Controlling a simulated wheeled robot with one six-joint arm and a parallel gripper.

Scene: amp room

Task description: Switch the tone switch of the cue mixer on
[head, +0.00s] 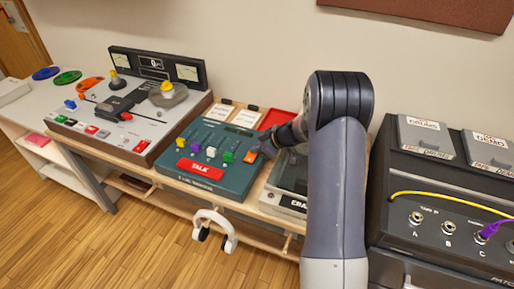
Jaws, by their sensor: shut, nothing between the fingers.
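The cue mixer appears to be the teal console (222,137) in the middle of the bench, though its small front lettering is too small to read surely. It carries a red TALK button (200,169) and several coloured slider caps. An orange control (250,157) sits at its right side; I cannot tell whether this is the tone switch or which way it is set. My gripper (262,150) is shut and empty, just right of and above the orange control. Whether it touches the control cannot be told. My arm hides part of the bench behind it.
A grey tape machine (150,118) with meters stands left of the console. A clear-lidded device (288,180) sits close on its right, and a red tray (272,119) lies behind. White headphones (215,224) hang below the front edge. A dark patch unit (440,207) with cables stands right.

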